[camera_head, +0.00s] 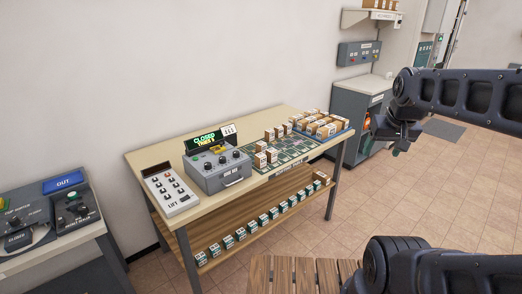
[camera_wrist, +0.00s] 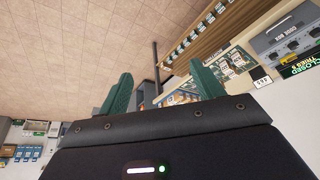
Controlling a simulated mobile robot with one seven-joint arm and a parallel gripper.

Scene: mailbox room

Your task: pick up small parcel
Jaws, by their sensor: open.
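Several small brown parcels with white labels stand on the wooden sorting table; one (camera_head: 260,160) sits at the front left of the dark green grid mat (camera_head: 285,149). More parcels (camera_head: 328,130) are crowded on a blue tray (camera_head: 340,135) at the table's right end. I cannot tell which one is the task's small parcel. My gripper (camera_head: 396,146) is to the right of the table, apart from every parcel. In the wrist view, its two green fingers (camera_wrist: 162,88) are spread with nothing between them.
A grey control box (camera_head: 218,170) with a "CLOSED" display and a white keypad panel (camera_head: 171,188) stand on the table's left. A lower shelf (camera_head: 235,250) holds a row of small boxes. A grey cabinet (camera_head: 350,115) stands behind right.

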